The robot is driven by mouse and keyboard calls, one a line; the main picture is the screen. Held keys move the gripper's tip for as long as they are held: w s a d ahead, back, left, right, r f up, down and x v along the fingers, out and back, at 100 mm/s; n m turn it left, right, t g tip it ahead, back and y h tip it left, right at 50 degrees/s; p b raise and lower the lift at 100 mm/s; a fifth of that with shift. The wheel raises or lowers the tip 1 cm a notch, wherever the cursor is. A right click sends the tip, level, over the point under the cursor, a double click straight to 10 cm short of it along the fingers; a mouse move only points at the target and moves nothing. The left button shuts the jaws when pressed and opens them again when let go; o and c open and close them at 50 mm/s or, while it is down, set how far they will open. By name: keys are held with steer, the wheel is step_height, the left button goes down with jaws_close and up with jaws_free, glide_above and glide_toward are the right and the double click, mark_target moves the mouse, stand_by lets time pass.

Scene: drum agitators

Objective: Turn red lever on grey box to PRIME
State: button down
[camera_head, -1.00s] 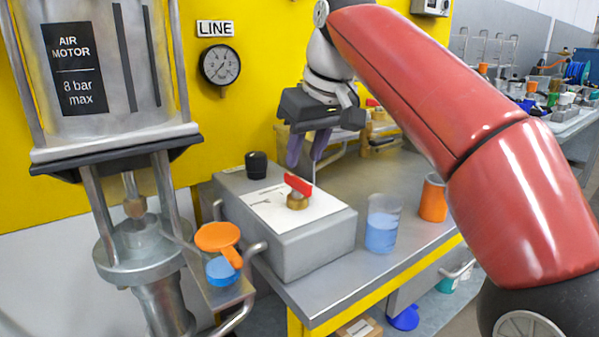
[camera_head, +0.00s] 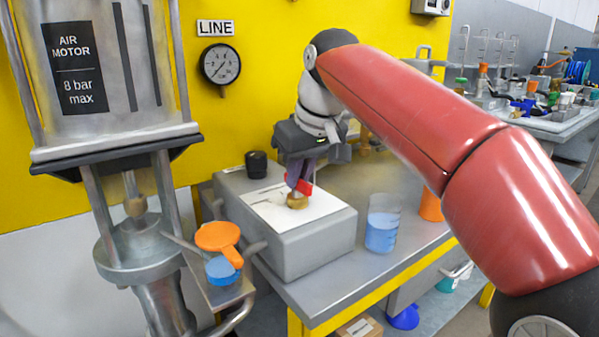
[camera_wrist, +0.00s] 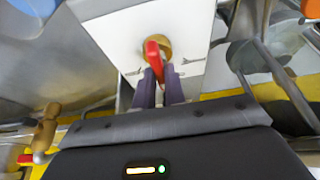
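The grey box (camera_head: 306,247) sits on the bench with a white plate (camera_head: 262,207) on top. A red lever (camera_head: 304,187) stands on a brass hub (camera_head: 297,201) on that plate. My gripper (camera_head: 300,178) comes down from above with its purple fingers at the lever. In the wrist view, the lever (camera_wrist: 153,52) runs from the brass hub (camera_wrist: 164,44) into the narrow gap between my fingertips (camera_wrist: 160,76), and the fingers appear shut on it. Small marks show on the plate on both sides of the hub, but their lettering cannot be read.
A black knob (camera_head: 256,163) stands at the box's back left. A beaker of blue liquid (camera_head: 382,224) and an orange container (camera_head: 431,205) stand right of the box.

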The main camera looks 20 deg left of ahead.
steer(key=shift+n, duration=0.3)
steer(key=n, duration=0.2)
steer(key=n+g+y, duration=0.1)
steer(key=shift+w+d+n+g, duration=0.1)
steer(key=shift+w+n+g, duration=0.05)
steer(key=shift+n+g, duration=1.05)
steer(key=shift+n, duration=1.4)
steer(key=c, duration=1.5)
jaws_free()
steer(key=shift+o, duration=0.2)
